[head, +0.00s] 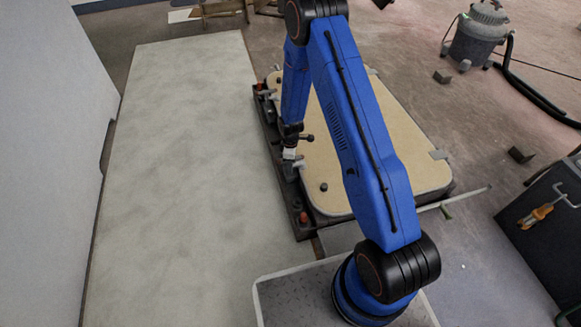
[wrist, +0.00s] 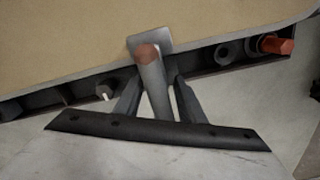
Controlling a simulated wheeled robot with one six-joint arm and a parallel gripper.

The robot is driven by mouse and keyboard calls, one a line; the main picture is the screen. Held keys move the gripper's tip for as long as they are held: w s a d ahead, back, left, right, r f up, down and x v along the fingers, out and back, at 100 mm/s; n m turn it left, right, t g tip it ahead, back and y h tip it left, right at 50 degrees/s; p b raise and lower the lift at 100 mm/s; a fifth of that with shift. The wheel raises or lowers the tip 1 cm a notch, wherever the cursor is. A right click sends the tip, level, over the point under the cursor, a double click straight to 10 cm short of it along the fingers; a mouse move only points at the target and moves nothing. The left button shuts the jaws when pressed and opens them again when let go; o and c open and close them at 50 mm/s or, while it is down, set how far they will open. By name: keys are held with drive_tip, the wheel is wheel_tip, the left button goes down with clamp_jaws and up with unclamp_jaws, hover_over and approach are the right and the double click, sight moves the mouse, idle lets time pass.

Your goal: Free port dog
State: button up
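A cream hatch panel (head: 400,165) lies in a dark frame (head: 272,150). A grey dog handle (wrist: 155,85) with a reddish-brown round end reaches over the panel's edge onto a small grey plate (wrist: 165,42). My gripper (wrist: 158,80) is at this handle, one dark finger on either side. Narrow gaps show between the fingers and the handle, so it looks open around it. In the head view my gripper (head: 291,165) is low at the panel's left edge, and my arm hides part of the panel. Another grey dog (head: 270,95) sits farther up this edge.
Red-orange fittings stand on the frame, one near its front corner (head: 303,217). A pale flat surface (head: 185,150) lies left of the frame. A grey vacuum (head: 478,35) with a black hose and a dark box (head: 548,220) stand at right.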

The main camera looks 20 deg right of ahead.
drive_tip(key=shift+f, duration=0.65)
drive_tip(key=shift+c, duration=0.2)
